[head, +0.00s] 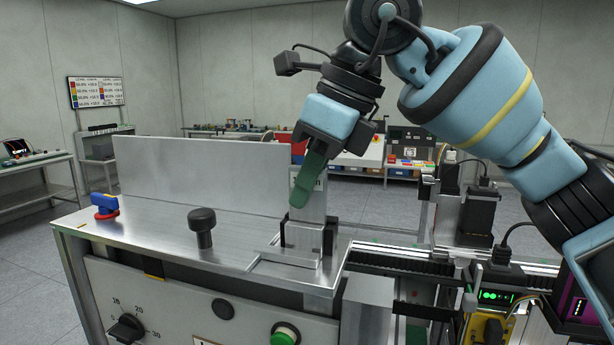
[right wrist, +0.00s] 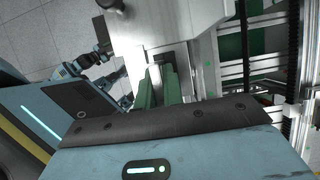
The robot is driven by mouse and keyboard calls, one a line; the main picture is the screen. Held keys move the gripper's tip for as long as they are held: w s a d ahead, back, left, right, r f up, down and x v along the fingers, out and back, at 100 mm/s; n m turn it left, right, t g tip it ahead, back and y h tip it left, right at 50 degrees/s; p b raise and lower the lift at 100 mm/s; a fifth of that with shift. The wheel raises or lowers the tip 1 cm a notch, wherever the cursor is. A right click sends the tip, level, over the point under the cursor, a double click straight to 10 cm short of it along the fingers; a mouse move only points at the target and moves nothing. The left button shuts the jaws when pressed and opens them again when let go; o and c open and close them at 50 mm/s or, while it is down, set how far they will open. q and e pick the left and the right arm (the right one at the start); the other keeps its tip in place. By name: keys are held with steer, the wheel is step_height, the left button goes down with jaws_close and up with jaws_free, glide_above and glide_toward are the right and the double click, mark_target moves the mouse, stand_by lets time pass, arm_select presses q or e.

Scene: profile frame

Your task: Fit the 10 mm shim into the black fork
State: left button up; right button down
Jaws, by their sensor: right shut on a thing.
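My right gripper (head: 304,188) comes down from the upper right in the head view, its green fingers tilted. It is shut on an upright pale metal plate with a printed label, which I take for the shim (head: 318,208). The black fork (head: 284,233) shows as dark prongs on both sides of the plate's lower part, on the steel bench top. Whether the plate is fully seated is hidden by the metal block in front. In the right wrist view the green fingers (right wrist: 163,86) are close together, with the gripped part mostly hidden.
A long upright metal panel (head: 200,168) stands along the back of the bench (head: 170,232). A black knob (head: 202,226) and a blue-and-red switch (head: 105,206) stand to the left. Rails and a device with green lights (head: 497,296) lie to the right.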

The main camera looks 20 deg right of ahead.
steer(key=shift+f, duration=0.95)
steer(key=shift+r, duration=0.2)
steer(key=shift+r, duration=1.35)
steer(key=shift+f, duration=1.5)
stand_by(0.8)
steer(key=c, duration=1.5)
jaws_free()
steer(key=shift+f, duration=0.1)
steer(key=shift+o, duration=0.2)
